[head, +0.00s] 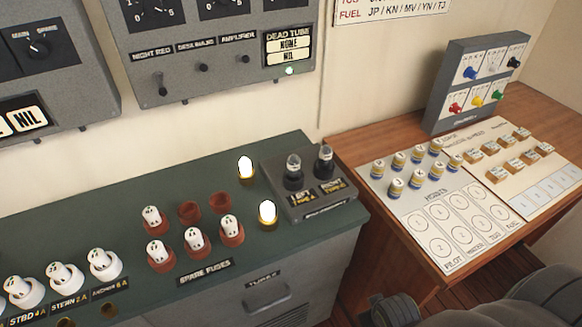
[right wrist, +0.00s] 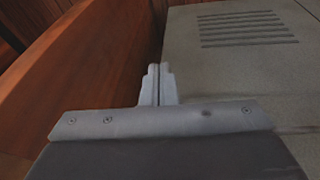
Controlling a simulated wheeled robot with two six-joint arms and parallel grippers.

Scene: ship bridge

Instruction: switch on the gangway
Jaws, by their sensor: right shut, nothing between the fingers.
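No label that reads "gangway" shows in the head view. White fuses stand in a row at the lower left; the readable plates under them say STBD 4A (head: 27,317), STERN 2A (head: 70,303) and ANCHOR 6A (head: 110,288). Three small toggle switches, the left one (head: 162,90) under NIGHT RED, sit on the grey wall panel (head: 215,70). My right gripper (right wrist: 157,70) is shut and empty in the right wrist view, pointing along the gap between a brown wooden side and a grey vented cabinet. My left gripper is not in view.
Red-brown spare-fuse sockets (head: 195,242), some holding fuses, stand on the green console top (head: 110,228). Two lit bulbs (head: 246,167) are beside a grey tester box (head: 307,207). A wooden desk (head: 365,150) at right carries tokens, cards and a grey box with coloured knobs (head: 475,80).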

